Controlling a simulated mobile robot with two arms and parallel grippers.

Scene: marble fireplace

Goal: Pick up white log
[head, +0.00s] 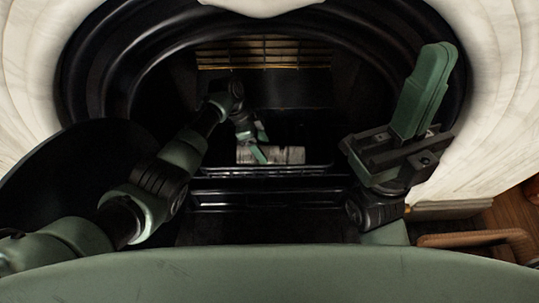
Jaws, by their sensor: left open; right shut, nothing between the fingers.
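The white log (287,155) lies crosswise in the dark opening of the fireplace, its bark pale with grey streaks. My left gripper (260,145) is open at the log's left part, with one finger across its front. I cannot tell whether the fingers touch the log. My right gripper (424,90) is raised at the right, in front of the marble surround, well apart from the log. It is shut and empty, its fingers pointing up.
The black arched fireplace frame (150,62) and white marble surround (503,75) enclose the opening. A brass-coloured grate (263,55) stands at the back. A dark ledge (262,194) runs in front of the log. A brown curved handle (478,238) lies at the lower right.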

